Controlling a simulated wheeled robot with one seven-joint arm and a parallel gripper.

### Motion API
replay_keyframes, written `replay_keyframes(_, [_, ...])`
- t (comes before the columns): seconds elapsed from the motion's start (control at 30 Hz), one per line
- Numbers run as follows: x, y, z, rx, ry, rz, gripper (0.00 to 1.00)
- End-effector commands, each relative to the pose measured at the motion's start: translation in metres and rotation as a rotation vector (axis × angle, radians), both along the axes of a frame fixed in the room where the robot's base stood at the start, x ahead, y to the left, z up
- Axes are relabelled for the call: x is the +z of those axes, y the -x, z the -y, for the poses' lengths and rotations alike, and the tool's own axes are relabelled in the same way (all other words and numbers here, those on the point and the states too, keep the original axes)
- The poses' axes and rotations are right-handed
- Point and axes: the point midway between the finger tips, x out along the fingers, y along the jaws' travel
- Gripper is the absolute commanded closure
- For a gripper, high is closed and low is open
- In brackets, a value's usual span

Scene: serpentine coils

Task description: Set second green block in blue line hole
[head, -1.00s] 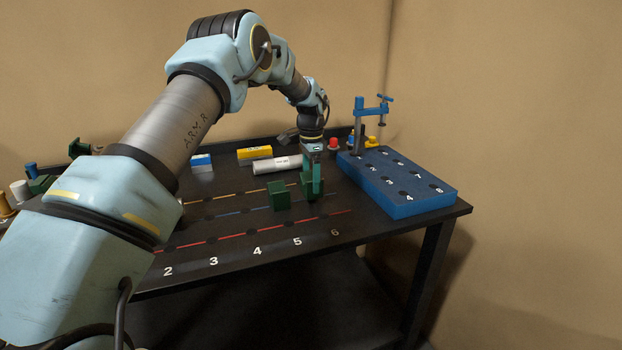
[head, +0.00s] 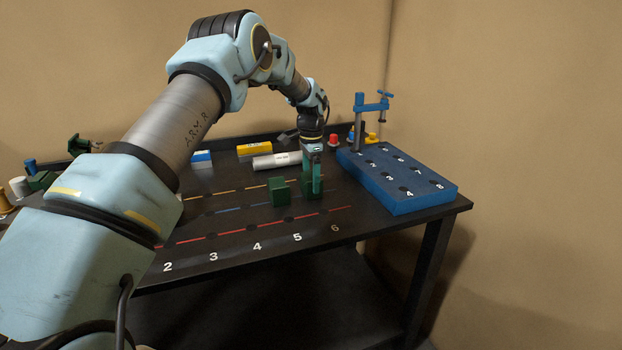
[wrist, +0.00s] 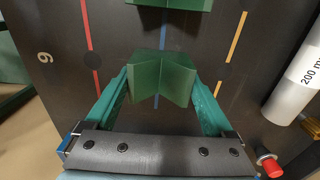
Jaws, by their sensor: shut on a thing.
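My gripper (head: 315,172) points down over the table near the right end of the blue line (head: 231,210). It is shut on a green block (head: 306,186), with a finger on each side of it. In the wrist view this block (wrist: 162,76) has a notched, V-like face and sits over the blue line. The block appears upright at table level; its underside and any hole beneath it are hidden. Another green block (head: 279,192) stands on the blue line just to the left, apart from the held one. It also shows at the top edge of the wrist view (wrist: 175,4).
A red line (head: 240,233) with numbers runs in front, and an orange line (wrist: 238,38) behind. A white cylinder (head: 277,160) lies behind the blocks. A blue numbered block (head: 425,200) with a clamp stands at the right. Yellow and blue-white boxes stand at the back.

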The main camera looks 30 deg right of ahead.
Motion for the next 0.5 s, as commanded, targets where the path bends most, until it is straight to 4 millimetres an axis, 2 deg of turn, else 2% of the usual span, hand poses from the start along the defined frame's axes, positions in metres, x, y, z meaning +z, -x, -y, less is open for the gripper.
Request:
replay_keyframes(0.03, [-0.0019, 0.0001, 0.0, 0.0, 0.0, 0.0, 1.0])
replay_keyframes(0.07, [-0.0021, 0.0001, -0.0001, 0.0, 0.0, 0.0, 0.09])
replay_keyframes(0.17, [-0.0023, 0.0002, -0.0002, 0.0, -0.001, -0.001, 0.0])
replay_keyframes(0.37, [-0.0032, 0.0007, -0.0007, 0.0, -0.002, -0.003, 0.0])
replay_keyframes(0.5, [0.0045, 0.0002, -0.0002, 0.0, -0.001, -0.001, 0.0])
